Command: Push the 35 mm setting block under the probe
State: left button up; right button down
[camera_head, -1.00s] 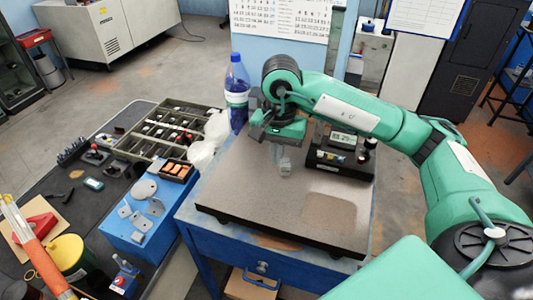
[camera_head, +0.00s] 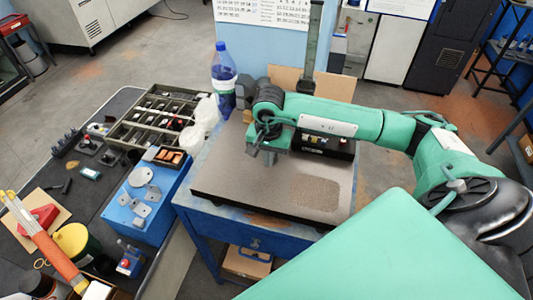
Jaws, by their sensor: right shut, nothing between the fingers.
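My right gripper (camera_head: 268,157) points down over the left-middle part of the grey stone plate (camera_head: 235,182). It is shut and holds nothing. I cannot tell whether its tips touch the plate. A dark upright post (camera_head: 313,45) rises behind my right arm; its lower part and any probe on it are hidden by the arm. A dark box with small light and coloured parts (camera_head: 325,143) shows below the arm, at the back of the plate. I cannot make out the 35 mm setting block. My left gripper is not in view.
A blue-capped bottle (camera_head: 223,75) stands at the plate's back left corner. Left of the blue stand are a compartment tray (camera_head: 158,118) and a blue box (camera_head: 135,215) with grey metal pieces. The front of the plate is clear. Brown panels (camera_head: 335,87) stand behind my arm.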

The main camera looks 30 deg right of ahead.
jog(key=shift+w+d, duration=0.4)
jog(key=shift+d, duration=0.05)
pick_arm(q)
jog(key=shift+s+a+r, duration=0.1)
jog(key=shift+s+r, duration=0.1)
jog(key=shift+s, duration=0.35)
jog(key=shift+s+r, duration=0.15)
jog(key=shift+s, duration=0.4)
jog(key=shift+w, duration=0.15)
pick_arm(e)
jog(key=shift+w+d+f, duration=0.1)
jog(key=shift+w, duration=0.05)
jog(key=shift+w+d+b, duration=0.15)
jog(key=shift+d+b, duration=0.05)
jog(key=shift+b, duration=0.1)
jog(key=shift+w+d+f+b, duration=0.1)
jog(key=shift+w+d+b, duration=0.75)
jog(key=shift+b, duration=0.35)
jog(key=shift+w+d, duration=0.1)
jog(key=shift+d, duration=0.05)
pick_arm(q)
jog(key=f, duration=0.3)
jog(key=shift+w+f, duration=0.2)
